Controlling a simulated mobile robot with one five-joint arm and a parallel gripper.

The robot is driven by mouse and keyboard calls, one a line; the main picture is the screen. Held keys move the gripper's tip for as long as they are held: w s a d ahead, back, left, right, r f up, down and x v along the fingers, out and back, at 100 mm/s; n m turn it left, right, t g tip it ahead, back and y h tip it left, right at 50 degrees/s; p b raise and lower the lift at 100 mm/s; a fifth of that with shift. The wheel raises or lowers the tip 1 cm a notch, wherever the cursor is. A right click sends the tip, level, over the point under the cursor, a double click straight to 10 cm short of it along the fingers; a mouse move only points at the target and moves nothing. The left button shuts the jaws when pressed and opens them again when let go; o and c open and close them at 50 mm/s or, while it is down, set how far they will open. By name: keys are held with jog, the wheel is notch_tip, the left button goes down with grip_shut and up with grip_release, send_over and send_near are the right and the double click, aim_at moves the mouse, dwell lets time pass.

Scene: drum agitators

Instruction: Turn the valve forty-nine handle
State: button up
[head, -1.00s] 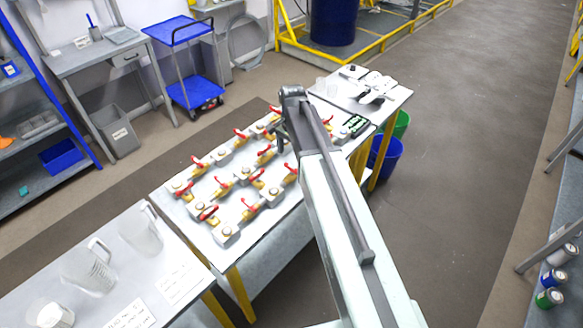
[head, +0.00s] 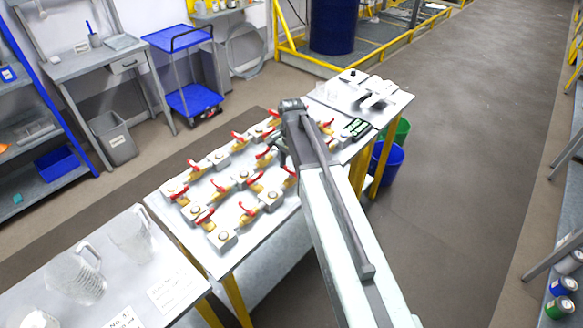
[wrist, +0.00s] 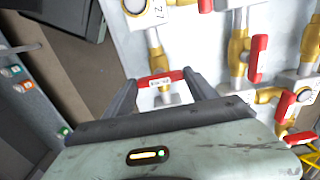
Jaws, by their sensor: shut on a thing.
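In the wrist view my gripper (wrist: 159,84) is shut on a red valve handle (wrist: 174,75). The handle lies across between the two dark fingers and carries a small white label, which is too small to read surely. A metal fitting shows just beyond it. In the head view my gripper (head: 280,143) is at the right side of the rows of valves, and the held handle cannot be told apart there. Other brass valves with red handles stand close by, such as one (wrist: 257,59) to the right in the wrist view.
The valves stand on a white-topped table (head: 236,256) with yellow legs. A table with jugs (head: 76,277) is at lower left, and a blue bucket (head: 386,163) stands at the right. The floor at right is open.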

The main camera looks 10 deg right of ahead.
jog(key=n, duration=0.8)
jog(key=shift+n, duration=0.4)
jog(key=n, duration=0.4)
jog(key=shift+n, duration=2.4)
jog(key=o, duration=1.4)
jog(key=shift+d, duration=0.1)
jog(key=shift+c, duration=0.2)
